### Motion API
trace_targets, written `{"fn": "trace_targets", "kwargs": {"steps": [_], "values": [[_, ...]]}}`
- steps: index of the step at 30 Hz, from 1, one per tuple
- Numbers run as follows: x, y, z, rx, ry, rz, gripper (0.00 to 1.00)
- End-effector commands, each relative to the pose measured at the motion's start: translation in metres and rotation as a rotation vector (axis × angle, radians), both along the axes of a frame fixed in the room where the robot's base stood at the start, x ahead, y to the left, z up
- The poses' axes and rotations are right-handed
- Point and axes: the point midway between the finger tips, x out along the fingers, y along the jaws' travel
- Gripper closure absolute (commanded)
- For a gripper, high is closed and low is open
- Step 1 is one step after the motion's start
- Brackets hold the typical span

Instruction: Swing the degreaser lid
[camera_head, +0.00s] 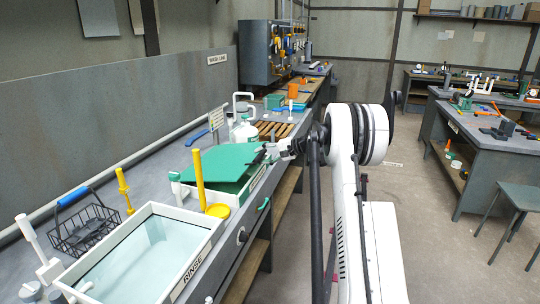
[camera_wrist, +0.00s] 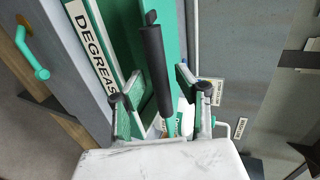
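The degreaser lid (camera_head: 222,162) is a flat green panel over the white-walled degreaser tank (camera_head: 178,188) in the head view. The lid looks slightly tilted, with a gap at its near side. In the wrist view the tank's "DEGREAS…" label (camera_wrist: 92,45) shows at upper left beside the green lid (camera_wrist: 122,35). A black bar handle (camera_wrist: 152,62) runs between my gripper's fingers (camera_wrist: 158,78). Space shows on both sides of the handle, so the fingers look open around it. In the head view my gripper (camera_head: 264,155) is at the lid's right edge, its fingers small and dark.
The rinse tank (camera_head: 140,250) stands nearer on the bench, with yellow posts (camera_head: 198,180) close by. A wire basket (camera_head: 88,228) sits at left. A white jug (camera_head: 243,132) and wooden slats (camera_head: 272,130) lie beyond the lid. The aisle floor at right is clear.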

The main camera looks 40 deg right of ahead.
Motion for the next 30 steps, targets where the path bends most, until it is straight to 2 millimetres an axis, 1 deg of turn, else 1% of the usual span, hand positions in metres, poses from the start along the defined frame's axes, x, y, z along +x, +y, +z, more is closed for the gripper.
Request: {"fn": "trace_targets", "kwargs": {"steps": [1,2,6,9,14,17,30], "values": [[0.005,0.004,-0.003,0.000,0.000,0.001,0.68],[0.006,0.004,-0.004,-0.001,-0.001,0.000,0.70],[0.005,0.003,-0.003,0.000,0.000,-0.001,0.88],[0.005,0.003,-0.003,0.000,0.000,-0.001,1.00],[0.005,0.003,-0.003,0.000,0.000,-0.001,1.00],[0.005,0.003,-0.008,0.000,0.000,-0.001,1.00],[0.001,0.001,-0.048,0.000,0.000,0.000,1.00]]}}
